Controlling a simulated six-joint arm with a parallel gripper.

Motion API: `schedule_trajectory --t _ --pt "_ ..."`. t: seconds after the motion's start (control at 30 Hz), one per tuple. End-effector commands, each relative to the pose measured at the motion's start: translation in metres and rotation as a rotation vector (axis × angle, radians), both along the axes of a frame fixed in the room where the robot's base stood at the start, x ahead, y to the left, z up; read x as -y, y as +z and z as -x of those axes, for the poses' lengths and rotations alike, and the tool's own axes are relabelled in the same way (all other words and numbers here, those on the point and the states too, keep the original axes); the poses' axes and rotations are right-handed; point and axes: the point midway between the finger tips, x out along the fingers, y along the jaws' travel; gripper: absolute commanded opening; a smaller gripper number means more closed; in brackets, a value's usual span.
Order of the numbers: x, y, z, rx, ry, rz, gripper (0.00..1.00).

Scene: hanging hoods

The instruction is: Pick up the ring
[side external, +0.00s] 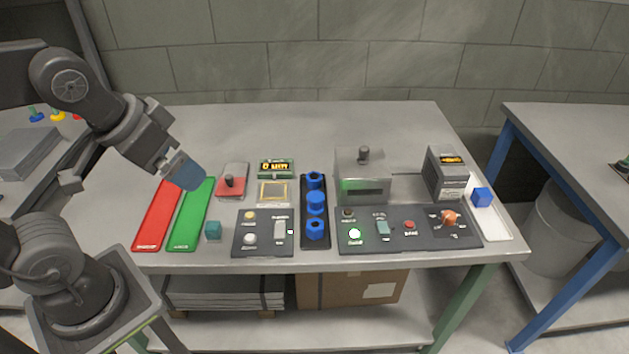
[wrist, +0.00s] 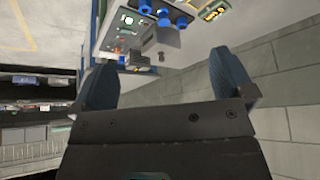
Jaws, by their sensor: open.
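A narrow black tray (side external: 304,240) stands mid-table and holds a row of three blue round parts. The front part (side external: 316,230) and the back part (side external: 314,180) seem to have dark openings; the middle part (side external: 316,203) looks like a plain cylinder. I cannot tell for sure which is the ring. Blue parts also show at the top of the wrist view (wrist: 164,16). My gripper (side external: 188,180) hangs tilted above the green strip, left of the tray and apart from it. Its blue fingers (wrist: 165,78) are spread wide with nothing between them.
A grey hood with a knob (side external: 362,170) stands right of the tray. Control panels (side external: 262,240) (side external: 408,232) flank the tray. The table's back is clear.

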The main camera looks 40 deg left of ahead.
Motion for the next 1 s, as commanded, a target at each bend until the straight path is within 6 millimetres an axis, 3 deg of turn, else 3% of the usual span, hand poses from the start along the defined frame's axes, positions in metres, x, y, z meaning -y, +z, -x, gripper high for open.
schedule_trajectory --t 0.13,0.57,0.83,1.0 --pt "0.000 0.000 0.000 0.000 0.000 0.000 0.98" --pt "0.000 0.000 0.000 0.000 0.000 0.000 0.58" --pt "0.000 0.002 -0.003 -0.004 0.019 0.010 0.58" --pt "-0.003 0.013 -0.035 -0.048 0.205 0.105 0.58"
